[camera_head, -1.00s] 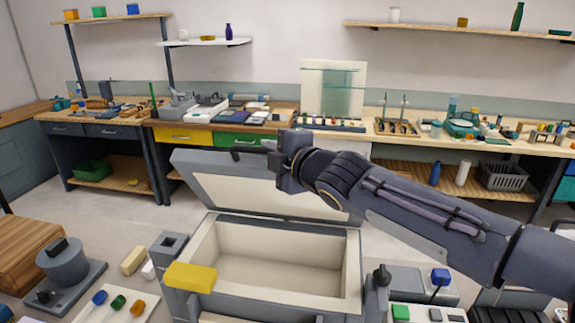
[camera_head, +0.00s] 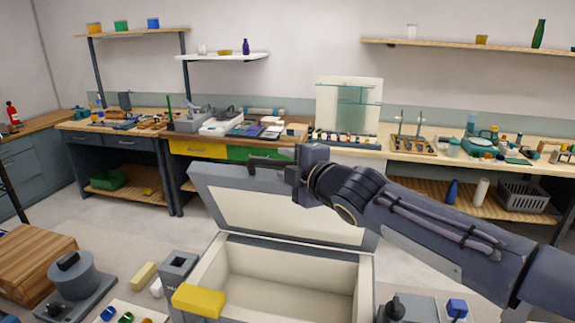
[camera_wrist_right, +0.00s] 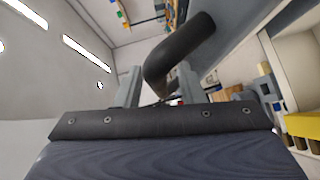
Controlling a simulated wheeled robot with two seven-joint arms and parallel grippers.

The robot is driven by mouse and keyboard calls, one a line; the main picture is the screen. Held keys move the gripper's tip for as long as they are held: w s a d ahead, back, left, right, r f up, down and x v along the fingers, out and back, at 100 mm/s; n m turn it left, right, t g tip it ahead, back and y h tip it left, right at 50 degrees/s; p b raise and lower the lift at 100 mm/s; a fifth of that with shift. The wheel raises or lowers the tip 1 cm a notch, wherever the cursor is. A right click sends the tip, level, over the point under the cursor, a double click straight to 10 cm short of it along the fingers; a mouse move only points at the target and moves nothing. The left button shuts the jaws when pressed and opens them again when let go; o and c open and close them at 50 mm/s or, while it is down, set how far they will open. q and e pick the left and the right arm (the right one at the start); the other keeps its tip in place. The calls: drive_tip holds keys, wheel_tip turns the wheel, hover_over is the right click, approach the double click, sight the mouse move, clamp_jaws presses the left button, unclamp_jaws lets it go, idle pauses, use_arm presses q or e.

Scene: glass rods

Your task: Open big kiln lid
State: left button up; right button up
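The big kiln (camera_head: 366,290) stands at the bottom centre of the head view, with its pale inside open to view and empty. Its lid (camera_head: 275,210) is raised and tilted back behind the opening. A dark curved handle (camera_head: 268,160) sits at the lid's upper edge. My right gripper (camera_head: 293,174) is at this handle. In the right wrist view the handle (camera_wrist_right: 180,48) runs in between the two fingers (camera_wrist_right: 160,88) and fills the gap. My left gripper is out of view.
A yellow block (camera_head: 199,300) lies on the kiln's left front rim. A grey pot-like device (camera_head: 72,278) and a wooden block (camera_head: 32,262) are at the left. Workbenches (camera_head: 225,150) line the back wall. Floor is clear between the kiln and the benches.

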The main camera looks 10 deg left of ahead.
drive_tip(key=v, duration=0.8)
drive_tip(key=shift+f, duration=0.1)
idle(0.3)
